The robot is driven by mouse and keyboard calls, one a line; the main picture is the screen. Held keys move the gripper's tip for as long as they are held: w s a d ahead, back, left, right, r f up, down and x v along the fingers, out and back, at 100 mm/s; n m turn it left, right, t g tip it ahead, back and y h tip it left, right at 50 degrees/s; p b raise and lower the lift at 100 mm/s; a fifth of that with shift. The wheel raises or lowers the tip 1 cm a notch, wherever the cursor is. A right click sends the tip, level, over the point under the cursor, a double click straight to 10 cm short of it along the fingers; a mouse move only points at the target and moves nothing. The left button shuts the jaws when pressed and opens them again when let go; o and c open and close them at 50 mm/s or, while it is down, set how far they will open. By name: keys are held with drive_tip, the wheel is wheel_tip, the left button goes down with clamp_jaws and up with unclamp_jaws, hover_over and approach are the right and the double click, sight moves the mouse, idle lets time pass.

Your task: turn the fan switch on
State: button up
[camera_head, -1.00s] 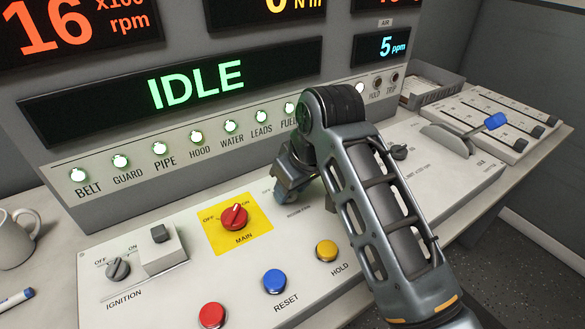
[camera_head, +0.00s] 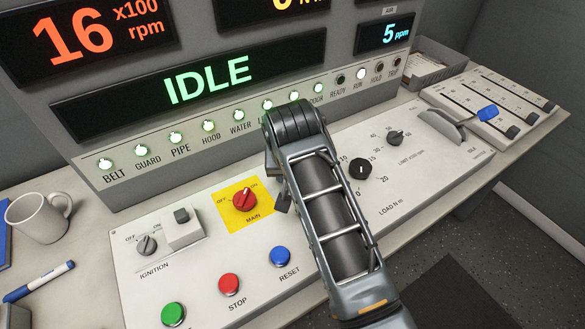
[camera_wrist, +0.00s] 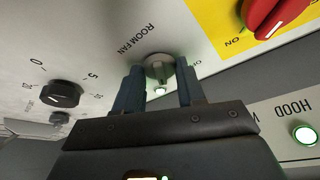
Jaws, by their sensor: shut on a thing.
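The room fan switch (camera_wrist: 158,68) is a small round grey knob beside the words ROOM FAN in the wrist view. My gripper (camera_wrist: 160,88) has its two blue-grey fingers on either side of this knob and is shut on it. Which way the knob points is hard to tell. In the head view my forearm covers the fan switch, and only a dark part of my gripper (camera_head: 283,202) shows to the right of the yellow MAIN plate.
The red MAIN switch (camera_head: 245,200) is close to the left of my gripper. The ignition switch (camera_head: 147,245), STOP button (camera_head: 229,284) and RESET button (camera_head: 280,257) are nearby. A black load knob (camera_head: 360,169) lies right of my arm. A mug (camera_head: 40,218) stands at left.

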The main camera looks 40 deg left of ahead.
idle(0.4)
drive_tip(key=o, duration=1.1)
drive_tip(key=shift+c, duration=0.2)
drive_tip(key=v, duration=0.7)
drive_tip(key=shift+r, duration=0.35)
drive_tip(key=shift+s+d, duration=0.15)
drive_tip(key=shift+s, duration=0.05)
